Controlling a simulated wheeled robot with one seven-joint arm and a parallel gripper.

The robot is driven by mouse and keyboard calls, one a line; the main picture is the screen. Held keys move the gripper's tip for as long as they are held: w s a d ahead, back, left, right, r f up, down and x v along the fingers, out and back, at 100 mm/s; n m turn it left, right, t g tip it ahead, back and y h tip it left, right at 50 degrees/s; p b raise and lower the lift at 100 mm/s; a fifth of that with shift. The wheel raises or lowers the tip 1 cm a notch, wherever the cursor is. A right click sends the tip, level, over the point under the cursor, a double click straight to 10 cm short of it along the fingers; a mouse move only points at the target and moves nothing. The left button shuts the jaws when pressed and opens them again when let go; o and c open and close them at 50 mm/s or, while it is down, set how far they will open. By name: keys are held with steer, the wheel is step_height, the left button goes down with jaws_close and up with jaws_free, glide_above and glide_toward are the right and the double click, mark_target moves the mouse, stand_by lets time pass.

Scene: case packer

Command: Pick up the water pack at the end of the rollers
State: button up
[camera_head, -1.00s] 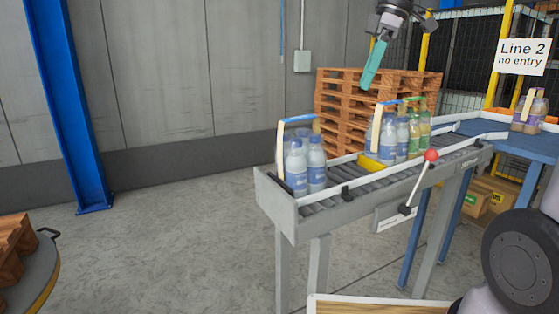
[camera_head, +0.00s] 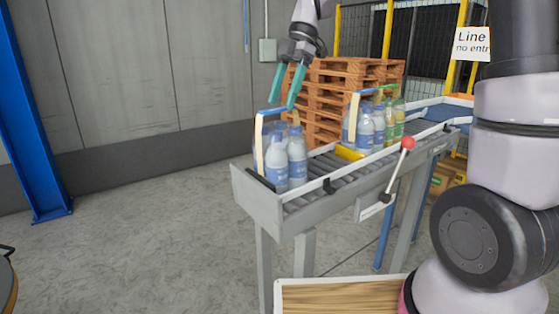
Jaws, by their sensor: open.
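The water pack (camera_head: 297,163) stands upright at the near left end of the roller conveyor (camera_head: 257,201). It is several clear bottles with blue labels and white caps, with a blue and cream carry handle (camera_head: 259,140) arching over them. My gripper (camera_head: 283,98) hangs above the pack with its two teal fingers apart and pointing down. The fingertips are near the top of the handle. I cannot tell whether they touch it or straddle it. Nothing is held.
More packs stand farther along behind a yellow stop (camera_head: 349,153): a blue-labelled one (camera_head: 365,130) and a green one (camera_head: 397,122). A red-knobbed lever (camera_head: 407,143) rises at the conveyor's front side. Stacked pallets (camera_head: 326,95) stand behind.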

mark_target(280, 108)
steer(key=shift+d+x, duration=0.2)
steer(key=shift+x, duration=1.7)
steer(key=shift+s, duration=0.1)
jaws_close()
